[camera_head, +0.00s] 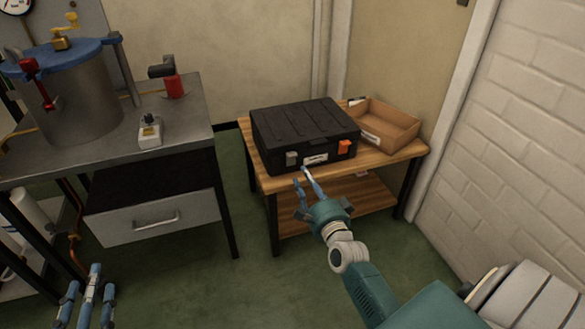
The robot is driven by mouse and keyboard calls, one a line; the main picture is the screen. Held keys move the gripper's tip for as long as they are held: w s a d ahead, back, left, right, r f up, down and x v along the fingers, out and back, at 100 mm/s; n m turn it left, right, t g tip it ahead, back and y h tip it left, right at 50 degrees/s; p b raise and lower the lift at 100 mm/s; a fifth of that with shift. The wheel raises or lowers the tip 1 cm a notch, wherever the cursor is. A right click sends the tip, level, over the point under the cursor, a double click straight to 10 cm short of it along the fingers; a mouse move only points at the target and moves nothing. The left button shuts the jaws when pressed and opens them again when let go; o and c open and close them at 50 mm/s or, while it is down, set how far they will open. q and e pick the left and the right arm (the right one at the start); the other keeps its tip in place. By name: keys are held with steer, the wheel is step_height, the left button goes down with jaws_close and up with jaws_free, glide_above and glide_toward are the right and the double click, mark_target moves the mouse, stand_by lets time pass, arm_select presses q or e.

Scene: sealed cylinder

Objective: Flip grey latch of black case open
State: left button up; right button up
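The black case (305,128) lies closed on the wooden top of a small table. Its front carries a grey latch (291,158) on the left and an orange latch (344,147) on the right, with a pale label between them. The grey latch looks shut, though it is small here. My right gripper (301,175) is in front of the case, just below and right of the grey latch. Its fingers are apart and empty, and I cannot tell whether they touch the case. My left gripper (88,285) is low at the bottom left, fingers spread and empty, far from the case.
A cardboard tray (384,125) sits right of the case on the wooden table (408,152). A metal workbench (190,120) with a large blue-lidded cylinder (75,100) stands at the left. A white brick wall (520,140) bounds the right. Green floor between bench and table is clear.

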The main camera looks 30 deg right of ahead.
steer(key=b, duration=0.1)
glide_toward(291, 155)
steer(key=d+x, duration=0.1)
steer(key=x, duration=0.2)
steer(key=b+x, duration=0.1)
steer(key=x, duration=0.2)
steer(key=shift+w+a+f+b, duration=0.1)
steer(key=shift+w+f+b, duration=0.25)
steer(key=shift+w+f, duration=0.1)
arm_select(q)
step_height(291, 155, up, 15)
steer(key=s+d+t+h, duration=0.1)
steer(key=s+t+h, duration=0.1)
steer(key=t, duration=0.5)
steer(key=shift+s+t+h, duration=0.3)
steer(key=shift+s+h, duration=0.1)
arm_select(e)
steer(key=shift+w+r, duration=0.1)
steer(key=shift+w, duration=0.1)
arm_select(q)
steer(key=shift+r, duration=0.1)
arm_select(e)
jaws_close()
